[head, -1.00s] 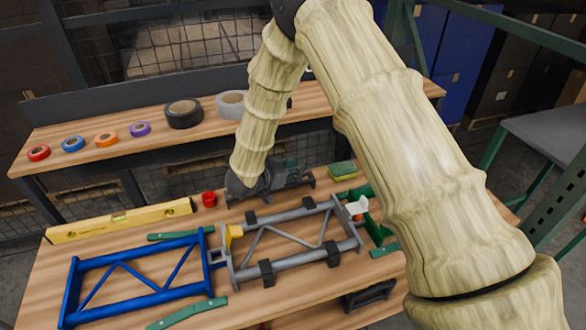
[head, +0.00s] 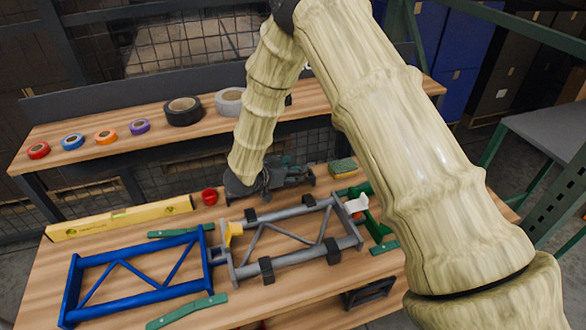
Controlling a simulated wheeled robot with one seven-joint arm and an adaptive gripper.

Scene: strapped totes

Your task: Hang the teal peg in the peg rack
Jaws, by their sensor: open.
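A small teal piece (head: 288,160), which looks like the teal peg, shows just behind and to the right of my gripper. A low dark grey rack (head: 304,180), likely the peg rack, stands at the back of the near table, partly hidden by my gripper. My gripper (head: 266,181) is low over the rack's left part and open. Its fingertips are small and dark against the rack. I cannot tell whether the teal piece touches the gripper or sits in the rack.
A grey frame (head: 294,258) with dark clamps and a blue frame (head: 140,297) lie in front. A red cup (head: 209,197) and yellow level (head: 120,217) are left of the rack; a green-yellow sponge (head: 343,166) is right. Tape rolls (head: 183,112) line the back shelf.

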